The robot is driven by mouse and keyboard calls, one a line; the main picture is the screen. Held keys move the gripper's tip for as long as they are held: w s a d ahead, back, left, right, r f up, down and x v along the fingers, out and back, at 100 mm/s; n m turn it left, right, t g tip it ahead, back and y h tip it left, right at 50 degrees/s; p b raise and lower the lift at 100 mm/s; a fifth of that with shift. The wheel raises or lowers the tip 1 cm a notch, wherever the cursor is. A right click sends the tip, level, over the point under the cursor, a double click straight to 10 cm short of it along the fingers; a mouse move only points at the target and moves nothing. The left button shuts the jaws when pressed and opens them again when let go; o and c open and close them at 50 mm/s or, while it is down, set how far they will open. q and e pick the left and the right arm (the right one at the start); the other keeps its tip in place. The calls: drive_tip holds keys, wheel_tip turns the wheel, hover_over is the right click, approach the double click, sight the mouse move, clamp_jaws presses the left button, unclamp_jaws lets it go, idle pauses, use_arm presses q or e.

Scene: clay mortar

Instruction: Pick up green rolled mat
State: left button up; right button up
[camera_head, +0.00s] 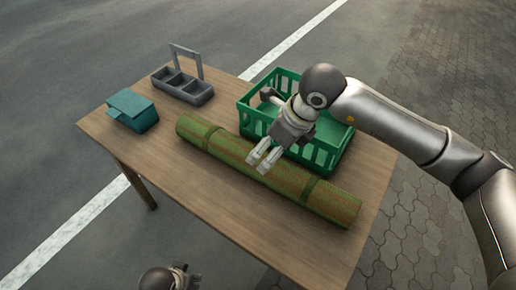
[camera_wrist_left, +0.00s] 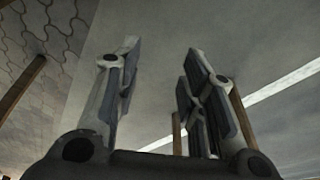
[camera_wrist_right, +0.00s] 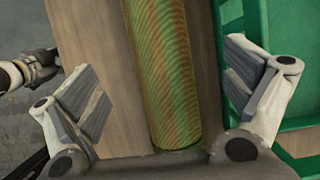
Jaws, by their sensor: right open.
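The green rolled mat (camera_head: 305,190) has reddish-brown streaks and lies lengthwise across the wooden table. My right gripper (camera_head: 264,158) hangs over its middle, fingers pointing down. In the right wrist view the mat (camera_wrist_right: 160,60) runs between the open, widely spaced fingers (camera_wrist_right: 168,90); they do not appear to touch it. I cannot tell the exact height above it. My left gripper (camera_head: 178,279) is low at the bottom edge of the head view, off the table's front side. In the left wrist view its fingers (camera_wrist_left: 160,85) are apart with nothing between them.
A green basket (camera_head: 328,160) stands directly behind the mat, close to my right gripper. A grey divided caddy (camera_head: 190,91) and a teal box (camera_head: 134,111) stand at the table's far left. The front of the wooden table (camera_head: 215,205) is bare.

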sight(258, 164)
drive_tip(key=b+x, duration=0.1)
drive_tip(key=x, duration=0.9)
drive_tip(key=shift+f, duration=0.15)
use_arm(q)
drive_tip(key=v, duration=0.3)
drive_tip(key=w+v, duration=0.1)
drive_tip(key=shift+s+r, duration=0.1)
drive_tip(key=shift+r, duration=0.2)
use_arm(e)
drive_tip(key=c, duration=1.5)
